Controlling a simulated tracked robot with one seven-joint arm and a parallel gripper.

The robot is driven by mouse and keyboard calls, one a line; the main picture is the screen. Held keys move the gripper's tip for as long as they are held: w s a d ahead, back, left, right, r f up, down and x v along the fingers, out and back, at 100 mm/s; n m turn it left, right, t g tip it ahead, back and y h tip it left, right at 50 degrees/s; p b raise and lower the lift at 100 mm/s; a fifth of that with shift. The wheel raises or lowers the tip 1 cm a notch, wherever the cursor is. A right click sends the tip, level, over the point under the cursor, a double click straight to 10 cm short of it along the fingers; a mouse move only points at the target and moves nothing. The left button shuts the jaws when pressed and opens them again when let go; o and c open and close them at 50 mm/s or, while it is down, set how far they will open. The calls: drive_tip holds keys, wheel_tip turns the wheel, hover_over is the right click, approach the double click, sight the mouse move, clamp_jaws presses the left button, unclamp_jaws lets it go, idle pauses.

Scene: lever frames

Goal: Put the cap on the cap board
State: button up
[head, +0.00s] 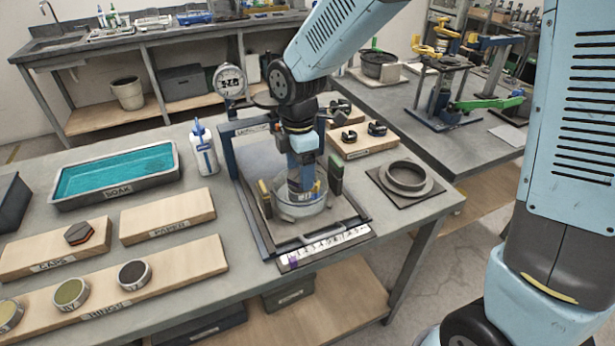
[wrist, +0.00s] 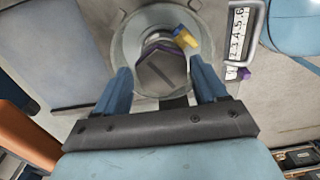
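The cap board (head: 55,262) is a pale wooden block at the left of the table. A dark hexagonal cap (head: 79,233) with a red-orange edge lies on it. My gripper (head: 301,193) points down into a round grey pot (head: 301,208) inside the lever frame. In the wrist view a dark grey hexagonal cap (wrist: 160,72) with a purple edge sits within the round rim (wrist: 128,45). My two blue fingers (wrist: 161,75) stand on either side of this cap. Whether they touch it cannot be told. The fingertips are hidden in the head view.
A white bottle (head: 203,148) and teal soak tray (head: 118,177) are to the left. A second wooden board (head: 167,215) and a board with several round cups (head: 180,268) lie near the cap board.

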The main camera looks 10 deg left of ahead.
drive_tip(key=shift+r, duration=0.1)
drive_tip(key=c, duration=1.1)
